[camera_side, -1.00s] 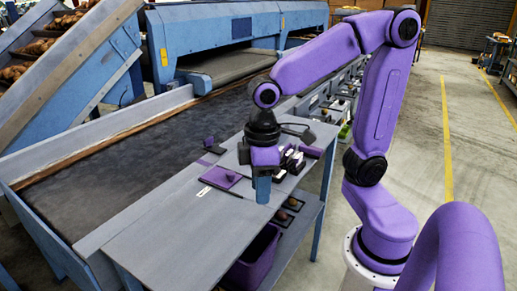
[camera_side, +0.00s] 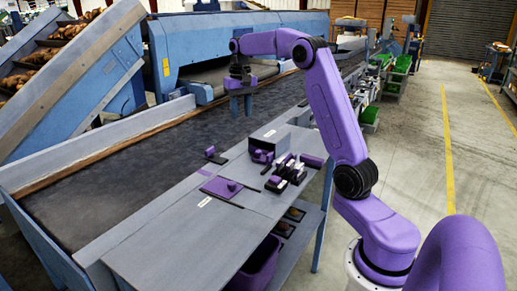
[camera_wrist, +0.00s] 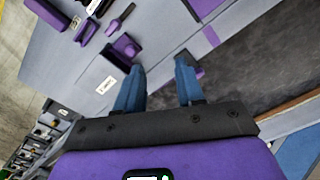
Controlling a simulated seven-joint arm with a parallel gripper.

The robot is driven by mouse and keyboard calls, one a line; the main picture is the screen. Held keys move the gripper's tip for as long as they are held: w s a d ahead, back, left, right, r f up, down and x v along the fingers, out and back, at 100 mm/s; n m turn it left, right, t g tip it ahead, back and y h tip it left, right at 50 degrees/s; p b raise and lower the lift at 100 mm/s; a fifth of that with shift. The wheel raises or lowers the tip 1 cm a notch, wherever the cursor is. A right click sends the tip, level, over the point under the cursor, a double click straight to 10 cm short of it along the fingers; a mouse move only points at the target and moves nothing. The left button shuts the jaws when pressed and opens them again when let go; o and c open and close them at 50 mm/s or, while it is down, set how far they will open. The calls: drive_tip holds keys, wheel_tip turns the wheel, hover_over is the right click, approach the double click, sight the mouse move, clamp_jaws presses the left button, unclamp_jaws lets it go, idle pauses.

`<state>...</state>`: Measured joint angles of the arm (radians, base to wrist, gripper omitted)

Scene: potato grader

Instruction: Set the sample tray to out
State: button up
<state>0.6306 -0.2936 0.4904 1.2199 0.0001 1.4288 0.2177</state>
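A small purple piece on a dark base (camera_wrist: 190,73) shows below and past the fingers.
A grey box (camera_side: 275,140) with a purple part stands on the table (camera_side: 160,250). Several black and white switches (camera_side: 287,172) and a purple block (camera_side: 312,160) sit beside it. A purple bin (camera_side: 257,262) is below. The belt (camera_side: 110,190) is clear.

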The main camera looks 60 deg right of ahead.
sight(258, 151)
drive_tip(key=s+d+m, duration=0.1)
drive_tip(key=d+m, duration=0.2)
drive_tip(key=d, duration=0.6)
wheel_tip(258, 151, down, 18)
drive_tip(key=shift+s+a+r, duration=0.1)
drive_tip(key=shift+r, duration=0.15)
clamp_jaws()
